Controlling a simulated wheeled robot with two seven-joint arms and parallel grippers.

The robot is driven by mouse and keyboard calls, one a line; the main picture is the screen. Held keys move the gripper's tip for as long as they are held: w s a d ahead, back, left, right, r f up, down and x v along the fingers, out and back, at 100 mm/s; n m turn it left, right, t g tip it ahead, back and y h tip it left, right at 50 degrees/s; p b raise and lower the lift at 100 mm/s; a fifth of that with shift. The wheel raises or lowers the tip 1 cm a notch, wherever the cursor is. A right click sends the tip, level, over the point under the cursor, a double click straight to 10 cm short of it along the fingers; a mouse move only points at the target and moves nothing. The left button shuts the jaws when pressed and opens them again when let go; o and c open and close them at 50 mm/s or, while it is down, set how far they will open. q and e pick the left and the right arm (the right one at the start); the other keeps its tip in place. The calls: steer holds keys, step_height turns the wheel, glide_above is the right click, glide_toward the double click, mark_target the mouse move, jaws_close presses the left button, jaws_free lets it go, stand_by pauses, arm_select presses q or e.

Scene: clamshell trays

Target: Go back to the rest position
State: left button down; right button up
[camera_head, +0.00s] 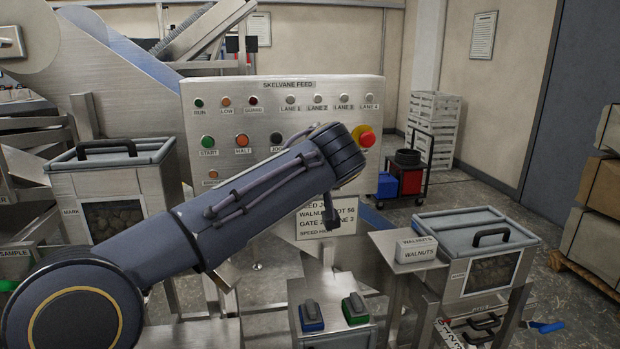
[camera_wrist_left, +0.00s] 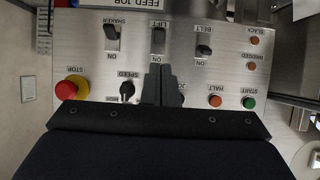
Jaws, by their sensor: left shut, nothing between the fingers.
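My left arm (camera_head: 220,205) reaches in from the left in the head view and crosses in front of the steel control panel (camera_head: 225,90). Its wrist is beside the red stop button (camera_head: 366,137) and covers part of the panel. In the wrist view my left gripper (camera_wrist_left: 162,70) is shut and empty, its dark fingers together before the panel, which appears upside down. The fingers lie between the speed knob (camera_wrist_left: 127,90) and the partly hidden JOG label. I cannot tell whether they touch the panel. My right gripper is in neither view.
A lidded walnut bin (camera_head: 478,235) stands at the right, next to a small shelf with WALNUTS blocks (camera_head: 417,250). Another lidded bin (camera_head: 110,155) is at the left. A pedestal holds a blue switch (camera_head: 312,315) and a green switch (camera_head: 355,308) below the arm.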

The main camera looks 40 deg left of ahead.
arm_select(q)
steer(key=shift+d, duration=0.1)
steer(key=s+d+f+m+g+h+p, duration=0.1)
steer(key=s+d+f+m+h+p, duration=0.3)
steer(key=s+d, duration=0.7)
steer(key=s+d+f+m+g+h+p, duration=0.1)
steer(key=s+d+f+m+h+p, duration=0.3)
steer(key=s+d+f+h+p, duration=0.3)
steer(key=s+d+f+h, duration=0.2)
steer(key=s+d+f, duration=0.1)
steer(key=s+f, duration=0.1)
steer(key=shift+s+d+f+m+p, duration=0.15)
steer(key=shift+s+d+m+p, duration=0.2)
steer(key=shift+s, duration=0.4)
